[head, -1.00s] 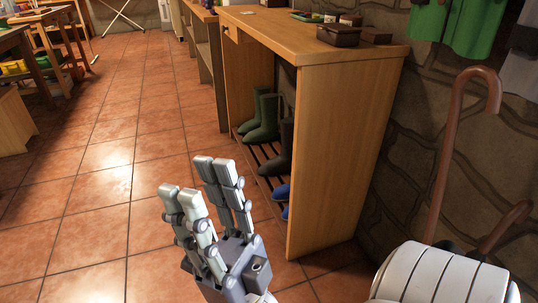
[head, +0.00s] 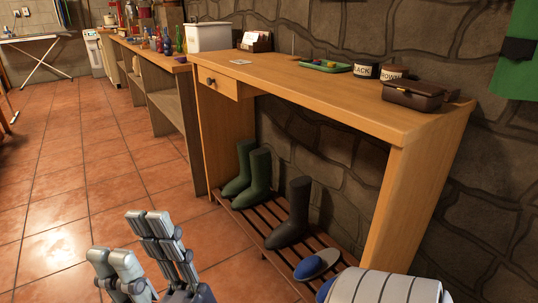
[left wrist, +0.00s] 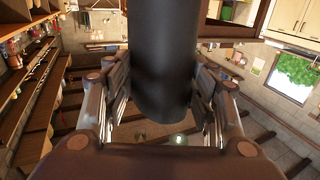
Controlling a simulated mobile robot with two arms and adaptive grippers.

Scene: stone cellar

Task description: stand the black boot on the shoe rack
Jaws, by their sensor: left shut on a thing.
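A black boot shaft (left wrist: 163,60) stands between the fingers of my left gripper (left wrist: 163,85) in the left wrist view. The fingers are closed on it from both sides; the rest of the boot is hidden. My left gripper does not show in the head view. The slatted shoe rack (head: 262,232) is low under the wooden table in the head view. A dark boot (head: 290,212) stands upright on it. My right gripper (head: 134,240) is at the lower left of the head view, in front of the rack, its fingers apart and empty.
Green boots (head: 258,174) stand on the rack's far end, and a blue-and-grey shoe (head: 317,264) lies at the near end. Bare slats show between the dark boot and this shoe. The wooden table (head: 330,85) covers the rack from above. Tiled floor (head: 60,210) is clear at left.

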